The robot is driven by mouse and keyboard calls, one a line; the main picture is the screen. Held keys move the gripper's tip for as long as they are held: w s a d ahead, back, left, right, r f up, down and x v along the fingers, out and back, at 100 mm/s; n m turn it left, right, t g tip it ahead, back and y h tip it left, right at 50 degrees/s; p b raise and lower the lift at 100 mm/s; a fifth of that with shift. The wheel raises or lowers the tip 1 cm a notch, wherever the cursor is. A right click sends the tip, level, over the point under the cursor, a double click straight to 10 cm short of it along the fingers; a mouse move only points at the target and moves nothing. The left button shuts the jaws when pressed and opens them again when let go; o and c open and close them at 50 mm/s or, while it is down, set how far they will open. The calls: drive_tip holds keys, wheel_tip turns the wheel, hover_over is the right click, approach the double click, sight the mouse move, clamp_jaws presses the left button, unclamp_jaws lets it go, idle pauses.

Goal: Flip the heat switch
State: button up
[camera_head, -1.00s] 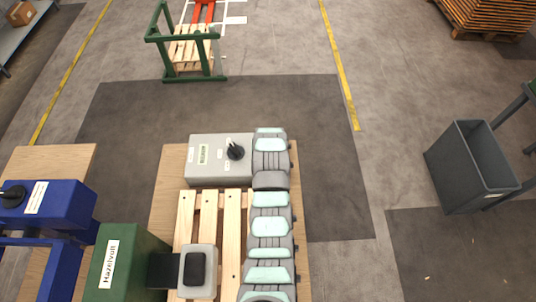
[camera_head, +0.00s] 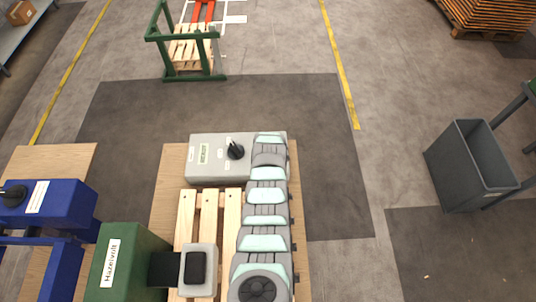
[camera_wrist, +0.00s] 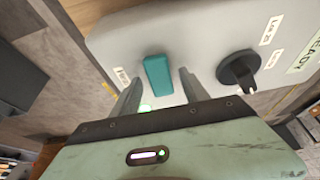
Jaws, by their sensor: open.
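A grey control box (camera_head: 207,171) stands on the wooden board at the far end of the pallet. It also fills the upper part of the wrist view (camera_wrist: 200,30). On its face are a teal rectangular switch (camera_wrist: 158,76) and a black rotary knob (camera_wrist: 238,70); the knob also shows in the head view (camera_head: 235,151). The small labels are too blurred to read surely. My gripper (camera_wrist: 162,73) is open, with one finger on each side of the teal switch in the picture. I cannot tell whether they touch it. My arm hides the gripper and teal switch in the head view.
A slatted pallet (camera_head: 209,215) lies nearer. A green box (camera_head: 125,262) marked Hazelvolt and a blue unit (camera_head: 60,203) stand left. A grey bin (camera_head: 470,165) stands right. The dark floor mat (camera_head: 325,170) beside the board is clear.

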idle(0.3)
clamp_jaws()
idle(0.4)
